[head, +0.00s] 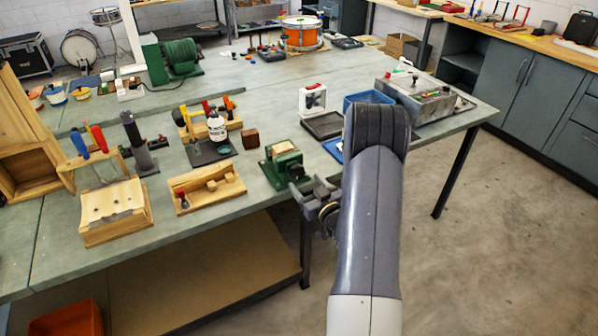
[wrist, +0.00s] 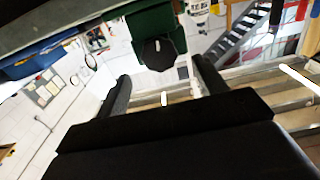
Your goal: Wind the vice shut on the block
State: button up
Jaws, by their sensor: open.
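The green vice (head: 288,172) stands at the front edge of the bench in the head view. A pale wooden block (head: 284,148) shows at its top, between the jaws; whether they touch it I cannot tell. In the wrist view the green vice body (wrist: 150,18) is at the top, with a dark round knob (wrist: 159,53) facing me. My gripper (head: 311,191) is just in front of the vice, off the bench edge. In the wrist view my gripper (wrist: 162,84) is open and empty, its fingers apart on either side below the knob, not closed on it.
A small brown block (head: 250,138) lies on the bench behind the vice. A wooden tray (head: 207,190) stands to the left. A dark tray (head: 322,126), a blue bin (head: 368,98) and a grey metal box (head: 418,98) are to the right. The floor in front is clear.

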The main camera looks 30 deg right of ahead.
aim_at(298, 174)
jog(key=shift+w+p, duration=0.5)
jog(key=shift+w, duration=2.2)
jog(key=shift+c, duration=0.4)
jog(key=c, duration=0.9)
jog(key=shift+f+b, duration=0.1)
jog(key=shift+b, duration=0.2)
